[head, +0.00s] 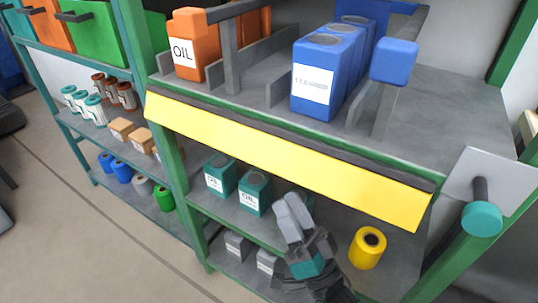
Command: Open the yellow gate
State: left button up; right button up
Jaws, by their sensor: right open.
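The yellow gate (290,160) is a long flat yellow panel along the front edge of the grey upper shelf. It slopes down to the right in the picture and is held along a dark strip at its top edge. My right gripper (292,212) is below the panel, in front of the lower shelf, with its grey fingers pointing up toward the panel's lower edge. It is open and holds nothing that I can see. I cannot tell the exact gap between the fingertips and the panel. My left gripper is not in view.
Blue cleaner containers (316,80) and an orange oil container (187,55) stand between dividers above the panel. Teal oil containers (254,192) and a yellow roll (367,248) flank my right gripper. A teal-ended knob (481,218) juts out at right.

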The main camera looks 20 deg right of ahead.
aim_at(260, 148)
jog(key=x, duration=1.2)
jog(key=shift+w+a+r, duration=0.15)
jog(key=shift+w+r, duration=0.05)
grip_shut()
